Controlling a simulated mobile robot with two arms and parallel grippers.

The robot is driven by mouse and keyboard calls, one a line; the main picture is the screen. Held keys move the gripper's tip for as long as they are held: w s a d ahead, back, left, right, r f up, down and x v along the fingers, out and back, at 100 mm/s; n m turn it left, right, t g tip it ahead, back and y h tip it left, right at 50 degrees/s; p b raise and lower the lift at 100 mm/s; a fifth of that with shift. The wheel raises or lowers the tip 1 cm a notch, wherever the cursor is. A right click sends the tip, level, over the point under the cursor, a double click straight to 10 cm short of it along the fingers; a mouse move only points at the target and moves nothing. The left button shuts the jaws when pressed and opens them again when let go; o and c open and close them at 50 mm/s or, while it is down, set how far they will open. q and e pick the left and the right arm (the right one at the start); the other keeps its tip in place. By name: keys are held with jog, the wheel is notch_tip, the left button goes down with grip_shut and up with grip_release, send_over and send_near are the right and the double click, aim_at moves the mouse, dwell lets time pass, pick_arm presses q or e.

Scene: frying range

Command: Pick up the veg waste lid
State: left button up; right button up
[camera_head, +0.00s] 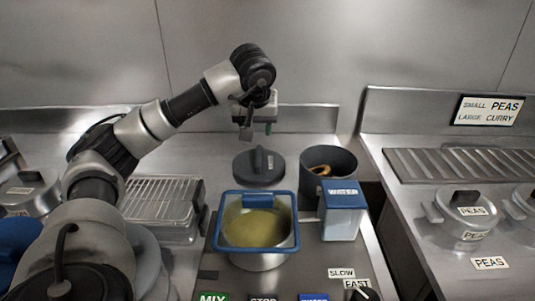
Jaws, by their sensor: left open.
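A dark grey round lid (270,179) with an upright handle lies flat on the steel counter, behind the blue-rimmed mixer; it looks like the veg waste lid, though I cannot read its label. An open dark grey bin (329,185) stands just to its right, with something orange-brown inside. My left gripper (247,132) hangs above and slightly behind the lid's handle, pointing down. It is open and empty, apart from the lid. My right gripper is not in view.
The mixer (257,256) holds yellow batter in front of the lid. A blue-topped water container (343,212) stands right of it. A wire rack (163,198) is at left. Lidded pea pots (466,222) stand on the right counter. The steel wall is behind.

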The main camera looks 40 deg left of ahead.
pick_arm(q)
send_over(259, 153)
jog(key=s+d, duration=0.1)
jog(key=s, duration=0.1)
notch_tip(259, 153, down, 4)
jog(key=shift+s+d+f, duration=0.1)
jog(key=shift+s, duration=0.05)
jog(key=shift+w+x, duration=0.2)
jog(key=shift+x, duration=2.85)
jog(key=shift+d, duration=0.1)
grip_shut()
